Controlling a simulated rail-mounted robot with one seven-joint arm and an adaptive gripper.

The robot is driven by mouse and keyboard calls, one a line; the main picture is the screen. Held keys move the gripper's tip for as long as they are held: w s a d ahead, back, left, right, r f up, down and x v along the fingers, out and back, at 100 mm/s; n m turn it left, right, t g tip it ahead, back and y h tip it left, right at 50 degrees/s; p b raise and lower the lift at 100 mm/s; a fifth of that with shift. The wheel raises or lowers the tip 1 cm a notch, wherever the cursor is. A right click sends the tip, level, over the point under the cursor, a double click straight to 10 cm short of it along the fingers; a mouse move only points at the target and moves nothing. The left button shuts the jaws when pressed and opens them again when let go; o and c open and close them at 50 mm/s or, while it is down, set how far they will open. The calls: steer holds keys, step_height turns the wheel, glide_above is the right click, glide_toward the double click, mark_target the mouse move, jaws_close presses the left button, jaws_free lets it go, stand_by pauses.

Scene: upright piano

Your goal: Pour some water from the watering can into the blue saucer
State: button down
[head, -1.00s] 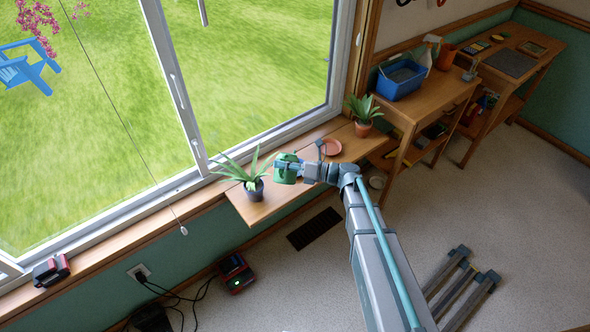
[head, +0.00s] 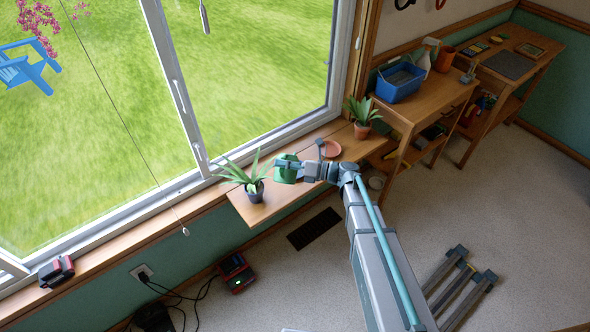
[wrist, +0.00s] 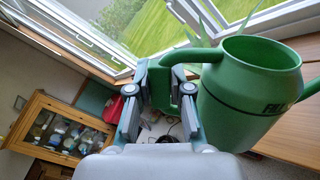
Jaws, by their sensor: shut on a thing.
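The green watering can (head: 286,174) is held above the wooden sill shelf, just right of a spiky plant in a dark pot (head: 254,194). In the wrist view the can (wrist: 240,105) fills the right side, with its round open mouth showing. My gripper (wrist: 160,95) is shut on the can's handle (wrist: 190,56); it also shows in the head view (head: 298,171). A terracotta-coloured saucer (head: 331,149) lies on the shelf to the right of the can. I cannot make out a blue saucer.
A second potted plant (head: 362,117) stands at the shelf's right end. A blue tub (head: 399,86) sits on the wooden bench (head: 440,97) beyond. The window (head: 250,70) runs close behind the shelf. The shelf between the can and the terracotta saucer looks clear.

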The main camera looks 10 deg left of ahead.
mark_target(281, 180)
stand_by(0.3)
steer(key=f+b, duration=0.1)
steer(key=s+f+n+b, duration=0.1)
steer(key=b, duration=0.1)
steer(key=s+f+n+b, duration=0.1)
steer(key=f+b, duration=0.1)
steer(key=shift+a, duration=0.1)
steer(key=shift+s+a+f+n+b, duration=0.1)
steer(key=shift+s+f+n+b, duration=0.45)
steer(key=shift+b, duration=0.5)
step_height(281, 180, down, 12)
steer(key=n+b, duration=0.6)
steer(key=b, duration=0.7)
steer(key=shift+s+r+b, duration=0.2)
steer(key=shift+s+b, duration=0.1)
steer(key=shift+s, duration=0.05)
steer(key=shift+r, duration=0.15)
steer(key=s+r+p, duration=0.3)
steer(key=s+r, duration=0.1)
steer(key=s, duration=0.1)
steer(key=shift+a+r, duration=0.35)
steer(key=shift+r, duration=0.05)
